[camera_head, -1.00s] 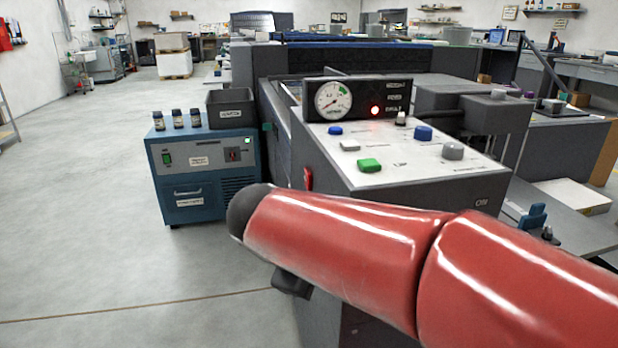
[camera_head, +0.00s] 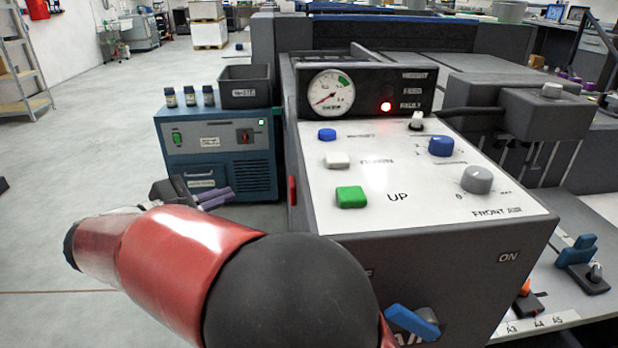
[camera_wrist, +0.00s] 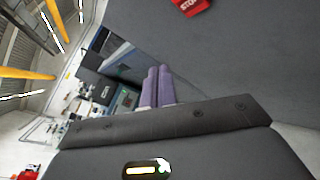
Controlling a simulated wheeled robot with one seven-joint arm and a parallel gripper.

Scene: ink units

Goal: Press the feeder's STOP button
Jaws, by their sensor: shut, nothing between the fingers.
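The feeder's STOP button is a red block (camera_head: 292,190) on the left side of the console (camera_head: 455,245), seen nearly edge-on in the head view. In the wrist view the red STOP button (camera_wrist: 192,6) shows at the top edge, partly cut off, with its lettering tilted. My gripper (camera_head: 230,194) is left of the console, in front of the blue cabinet, apart from the button. Its purple fingers (camera_wrist: 159,70) are together and empty in the wrist view, with the button up and to the right of them.
A blue cabinet (camera_head: 222,172) with several small bottles and a dark bin (camera_head: 245,88) stands behind my gripper. The console top has a green button (camera_head: 351,197), blue and grey knobs, a gauge (camera_head: 331,93) and a lit red lamp (camera_head: 386,106). Open floor lies to the left.

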